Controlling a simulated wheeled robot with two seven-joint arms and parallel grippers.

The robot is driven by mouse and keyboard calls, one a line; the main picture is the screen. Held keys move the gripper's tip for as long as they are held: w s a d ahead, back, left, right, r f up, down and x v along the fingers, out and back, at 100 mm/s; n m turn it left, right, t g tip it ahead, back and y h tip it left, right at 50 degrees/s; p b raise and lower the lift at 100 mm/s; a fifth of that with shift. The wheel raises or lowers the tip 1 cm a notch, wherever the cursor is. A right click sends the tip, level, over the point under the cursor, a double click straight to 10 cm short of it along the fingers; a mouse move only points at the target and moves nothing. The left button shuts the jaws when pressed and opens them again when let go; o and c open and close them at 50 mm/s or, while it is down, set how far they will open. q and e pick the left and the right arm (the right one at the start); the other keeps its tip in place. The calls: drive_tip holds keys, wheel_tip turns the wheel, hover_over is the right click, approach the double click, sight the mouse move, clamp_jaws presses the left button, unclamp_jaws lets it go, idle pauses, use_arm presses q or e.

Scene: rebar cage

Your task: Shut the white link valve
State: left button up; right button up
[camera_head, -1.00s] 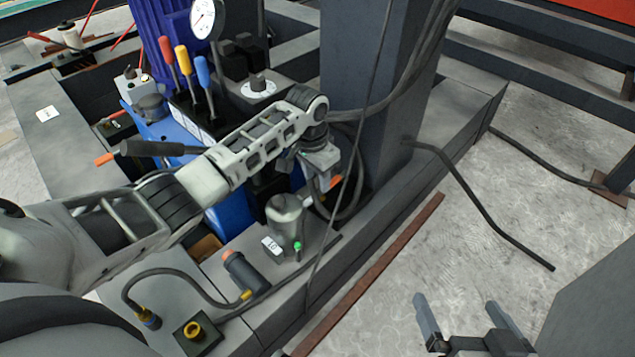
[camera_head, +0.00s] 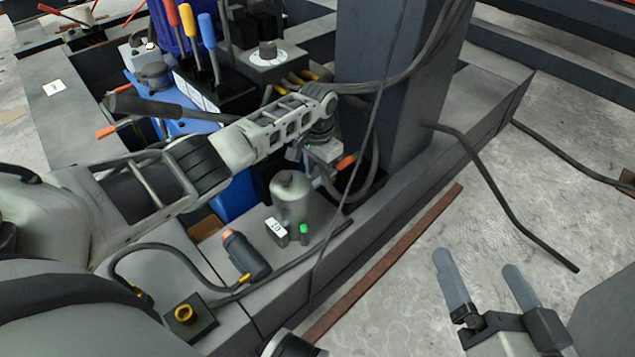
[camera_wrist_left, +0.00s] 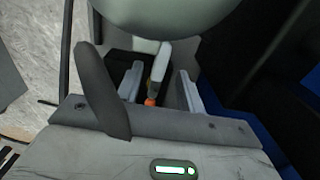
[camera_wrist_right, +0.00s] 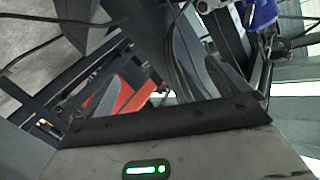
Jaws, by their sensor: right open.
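My left gripper (camera_head: 322,158) hangs beside the dark column, above and to the right of a grey cylinder. In the left wrist view the left gripper (camera_wrist_left: 160,80) has its two fingers apart, on either side of a pale lever (camera_wrist_left: 157,62) with an orange end. This looks like the white link valve's handle; a gap shows on each side. In the head view an orange tip (camera_head: 346,162) shows right of the gripper; the valve body is hidden. My right gripper (camera_head: 485,280) is open and empty above the floor at lower right.
The grey cylinder (camera_head: 292,198), a block marked 10 (camera_head: 277,229) and a black plug (camera_head: 245,256) stand on the beam. Red, yellow and blue levers (camera_head: 208,40) stand behind.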

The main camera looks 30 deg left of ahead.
use_arm(q)
drive_tip(key=shift+f+b, duration=0.35)
drive_tip(key=shift+f, duration=0.75)
clamp_jaws()
